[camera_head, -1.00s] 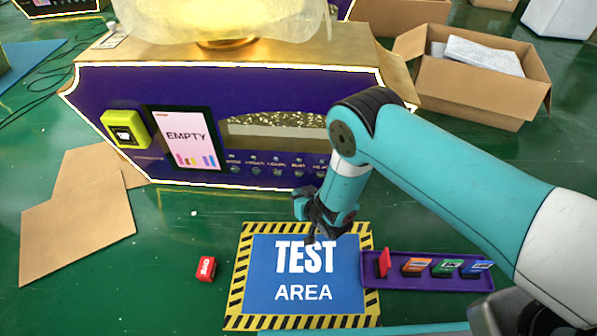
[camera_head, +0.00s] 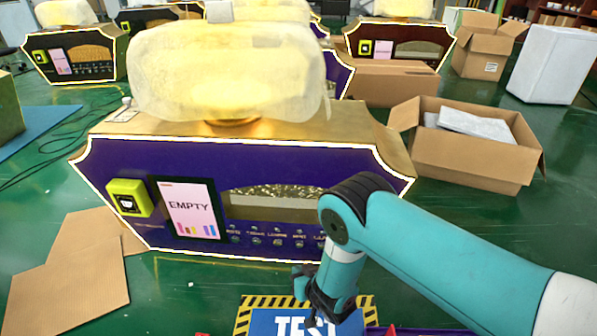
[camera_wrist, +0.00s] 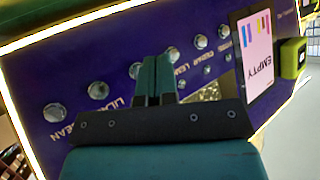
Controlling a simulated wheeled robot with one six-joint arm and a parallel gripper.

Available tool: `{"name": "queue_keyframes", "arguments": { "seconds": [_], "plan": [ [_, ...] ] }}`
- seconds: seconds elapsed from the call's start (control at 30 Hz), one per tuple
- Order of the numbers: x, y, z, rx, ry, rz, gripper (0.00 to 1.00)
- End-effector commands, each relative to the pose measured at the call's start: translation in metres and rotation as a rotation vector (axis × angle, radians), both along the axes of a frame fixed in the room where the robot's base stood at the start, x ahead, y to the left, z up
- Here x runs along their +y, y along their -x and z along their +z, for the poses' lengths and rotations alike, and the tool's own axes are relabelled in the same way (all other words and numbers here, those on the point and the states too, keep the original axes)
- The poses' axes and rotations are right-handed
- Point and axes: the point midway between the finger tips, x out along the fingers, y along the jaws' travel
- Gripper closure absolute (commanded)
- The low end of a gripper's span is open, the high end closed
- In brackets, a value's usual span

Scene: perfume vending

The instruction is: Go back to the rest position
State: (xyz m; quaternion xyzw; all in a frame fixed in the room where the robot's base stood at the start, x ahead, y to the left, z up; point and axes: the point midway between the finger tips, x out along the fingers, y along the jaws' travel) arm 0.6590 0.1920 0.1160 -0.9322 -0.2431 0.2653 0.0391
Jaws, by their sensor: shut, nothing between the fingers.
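My gripper (camera_head: 321,318) hangs at the end of my bent teal arm, in front of the purple vending machine (camera_head: 150,165) and above the far edge of the test area mat (camera_head: 262,318). In the wrist view its two teal fingers (camera_wrist: 153,84) are closed together with nothing between them. Beyond them the wrist view shows the machine's front, with a row of round silver buttons (camera_wrist: 98,90) and the EMPTY screen (camera_wrist: 258,58). The same screen (camera_head: 189,207) stands at the left of the front in the head view.
A yellow-green card reader (camera_head: 130,198) sits beside the screen. Flat cardboard (camera_head: 70,275) lies at lower left. An open box (camera_head: 470,155) stands at right on the green floor. More machines (camera_head: 75,52) stand behind. The mat is mostly cut off below.

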Motion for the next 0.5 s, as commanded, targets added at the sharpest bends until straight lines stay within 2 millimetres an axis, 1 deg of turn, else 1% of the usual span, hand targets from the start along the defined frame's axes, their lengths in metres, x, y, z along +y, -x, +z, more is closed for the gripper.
{"name": "queue_keyframes", "arguments": {
  "seconds": [0.07, 0.13, 0.17, 0.23, 0.27, 0.3, 0.37, 0.4, 0.47, 0.5],
  "plan": [
    [0.0, -0.001, 0.003, 0.001, 0.0, -0.001, 1.0],
    [0.001, -0.007, 0.015, 0.011, 0.003, -0.009, 1.0],
    [0.002, -0.011, 0.025, 0.017, 0.005, -0.014, 1.0],
    [0.003, -0.022, 0.054, 0.047, 0.012, -0.032, 1.0],
    [0.004, -0.027, 0.071, 0.064, 0.019, -0.039, 1.0],
    [0.003, -0.033, 0.095, 0.092, 0.027, -0.048, 1.0],
    [0.001, -0.041, 0.134, 0.141, 0.04, -0.061, 1.0],
    [-0.001, -0.043, 0.161, 0.175, 0.049, -0.066, 1.0],
    [-0.006, -0.044, 0.2, 0.228, 0.062, -0.067, 1.0],
    [-0.01, -0.042, 0.226, 0.261, 0.071, -0.065, 1.0]
  ]
}}
